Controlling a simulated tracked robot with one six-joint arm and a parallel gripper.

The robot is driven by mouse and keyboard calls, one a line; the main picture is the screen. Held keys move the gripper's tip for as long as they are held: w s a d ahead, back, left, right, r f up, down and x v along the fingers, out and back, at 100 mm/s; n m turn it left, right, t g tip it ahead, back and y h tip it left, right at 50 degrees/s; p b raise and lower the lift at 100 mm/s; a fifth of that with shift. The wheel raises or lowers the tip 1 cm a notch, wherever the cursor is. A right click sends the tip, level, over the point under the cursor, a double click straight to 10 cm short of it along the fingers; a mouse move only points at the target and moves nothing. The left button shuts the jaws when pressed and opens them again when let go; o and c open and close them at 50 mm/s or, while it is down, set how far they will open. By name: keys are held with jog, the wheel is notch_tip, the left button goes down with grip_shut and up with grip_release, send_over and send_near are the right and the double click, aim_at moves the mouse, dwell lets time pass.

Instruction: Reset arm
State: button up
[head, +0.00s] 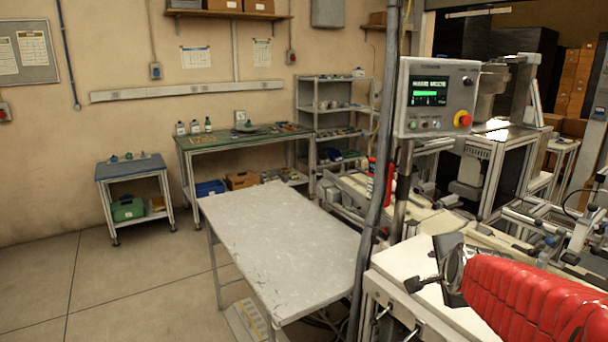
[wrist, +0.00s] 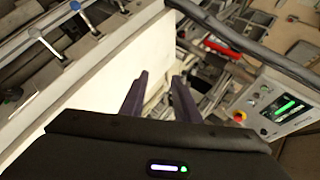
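My red-sleeved arm reaches in from the lower right of the head view. Its dark gripper end is above the white-topped machine cabinet (head: 415,262). In the wrist view my gripper (wrist: 160,82) shows two dark fingers with a clear gap between them. It is open and nothing is held between the fingers. A pale machine surface lies beyond the fingertips, apart from them as far as I can tell. I cannot make out a tape reel in either view.
A bare grey table (head: 285,240) stands left of the cabinet. A control panel (head: 437,97) on a post and a thick dark cable rise beside my arm. A green-topped bench (head: 245,140) and a small blue-topped cart (head: 130,167) stand by the wall. The left floor is clear.

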jog(key=s+a+f+n+g+y, duration=0.1)
jog(key=s+a+n, duration=0.3)
jog(key=s+n, duration=0.2)
jog(key=s+a+f+n+g, duration=0.2)
jog(key=s+a+n, duration=0.3)
jog(key=s, duration=0.6)
jog(key=s+a+f+n+g+y, duration=0.1)
jog(key=s+a+f+n+g, duration=0.1)
jog(key=s+a+n, duration=0.2)
jog(key=s+n, duration=0.3)
jog(key=s, duration=0.1)
jog(key=shift+s+a+y, duration=0.3)
jog(key=shift+s, duration=0.1)
jog(key=shift+d, duration=0.1)
